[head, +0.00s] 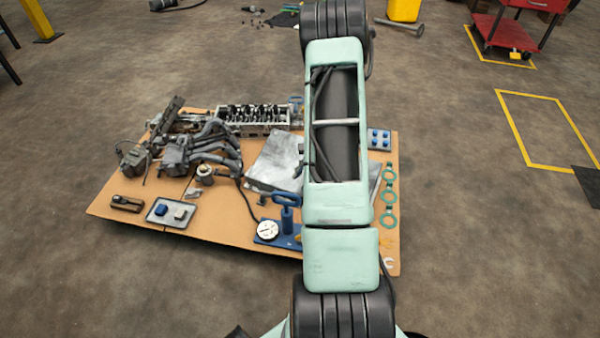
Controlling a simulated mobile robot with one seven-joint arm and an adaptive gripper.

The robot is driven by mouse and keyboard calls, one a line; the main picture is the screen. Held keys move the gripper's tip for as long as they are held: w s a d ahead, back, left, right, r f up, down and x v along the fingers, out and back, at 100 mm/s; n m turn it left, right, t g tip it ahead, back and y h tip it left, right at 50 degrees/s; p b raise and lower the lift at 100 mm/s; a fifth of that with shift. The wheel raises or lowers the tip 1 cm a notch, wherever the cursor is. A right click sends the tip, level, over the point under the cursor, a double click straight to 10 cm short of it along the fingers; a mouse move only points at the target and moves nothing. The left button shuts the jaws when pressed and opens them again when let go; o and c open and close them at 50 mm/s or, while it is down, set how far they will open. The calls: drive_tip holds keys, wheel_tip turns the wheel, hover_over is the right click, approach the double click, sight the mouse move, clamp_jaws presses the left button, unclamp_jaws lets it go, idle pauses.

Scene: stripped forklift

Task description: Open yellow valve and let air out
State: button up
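A blue hand pump (287,212) with a T-shaped handle stands upright on a blue base plate (277,240) near the front of the cardboard sheet. A round white gauge (268,230) sits at its left, and a black hose runs from there up and left. A small yellow bit (299,238) shows at the right of the base, beside my arm. It may be the yellow valve, but it is too small and too covered to tell its position. My arm stretches up the middle of the view and hides what lies behind it. My gripper is not in view.
The cardboard sheet (115,208) on the floor bears engine parts (200,150), a cylinder head (253,118), a small tray (171,213) and green rings (389,195). A red cart (505,30) and a yellow object (403,10) stand at the back. Floor at the right is mostly clear.

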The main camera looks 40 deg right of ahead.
drive_tip(key=shift+w+a+r+n, duration=0.2)
drive_tip(key=shift+w+a+r, duration=0.1)
drive_tip(key=shift+r, duration=0.3)
drive_tip(key=shift+w+a+r+n, duration=0.2)
drive_tip(key=shift+w+r, duration=0.05)
drive_tip(key=shift+r, duration=0.35)
